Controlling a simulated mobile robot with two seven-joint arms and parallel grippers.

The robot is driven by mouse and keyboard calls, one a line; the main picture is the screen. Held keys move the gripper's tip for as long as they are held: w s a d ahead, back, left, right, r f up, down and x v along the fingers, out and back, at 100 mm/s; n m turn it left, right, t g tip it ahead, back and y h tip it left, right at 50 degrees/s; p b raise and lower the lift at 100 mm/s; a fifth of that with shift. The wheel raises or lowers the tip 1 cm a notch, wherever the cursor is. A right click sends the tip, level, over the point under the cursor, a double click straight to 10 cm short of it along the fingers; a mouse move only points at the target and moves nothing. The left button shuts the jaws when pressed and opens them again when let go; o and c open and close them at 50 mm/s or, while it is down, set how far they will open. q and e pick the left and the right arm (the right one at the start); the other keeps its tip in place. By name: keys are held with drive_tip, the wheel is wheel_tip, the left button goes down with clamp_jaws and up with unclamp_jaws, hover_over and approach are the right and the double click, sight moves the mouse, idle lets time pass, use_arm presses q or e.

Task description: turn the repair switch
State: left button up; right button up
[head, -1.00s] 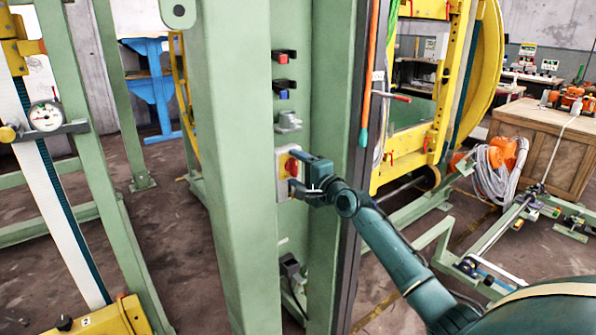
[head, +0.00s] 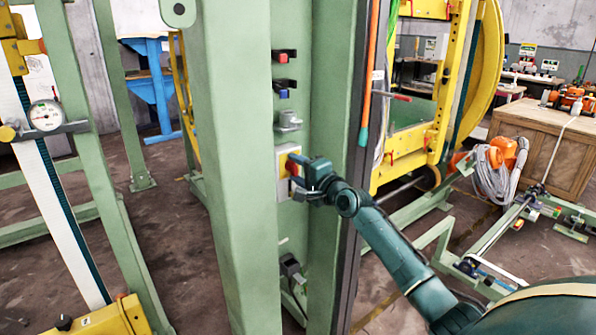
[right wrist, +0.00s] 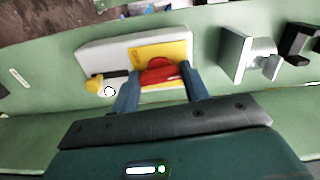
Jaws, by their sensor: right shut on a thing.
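The repair switch is a red knob (right wrist: 160,74) on a yellow plate (right wrist: 150,52), set in a grey-white box (head: 283,172) on a green post. My right gripper (head: 293,175) is at the box, with its fingers on either side of the red knob. In the right wrist view the two blue-grey fingers (right wrist: 160,84) are shut on the knob. A small yellow part (right wrist: 94,84) sits beside the plate on the same box. In the head view the gripper hides part of the knob. My left gripper is not in view.
Above the box on the green post (head: 235,200) are a grey bracket (head: 289,121) and two small dark holders, one with a red end (head: 283,56), one with a blue end (head: 284,88). An orange-teal rod (head: 369,70) hangs to the right. A wooden crate (head: 545,140) stands farther right.

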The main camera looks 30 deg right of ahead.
drive_tip(key=n+b, duration=0.1)
drive_tip(key=n, duration=0.7)
drive_tip(key=shift+n, duration=0.3)
drive_tip(key=n, duration=0.4)
drive_tip(key=shift+n, duration=0.3)
drive_tip(key=n+p, duration=0.1)
drive_tip(key=n, duration=0.2)
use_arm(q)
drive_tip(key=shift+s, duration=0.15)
use_arm(e)
drive_tip(key=shift+n, duration=0.4)
use_arm(q)
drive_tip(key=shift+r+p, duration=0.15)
drive_tip(key=shift+p, duration=0.15)
use_arm(e)
drive_tip(key=o, duration=1)
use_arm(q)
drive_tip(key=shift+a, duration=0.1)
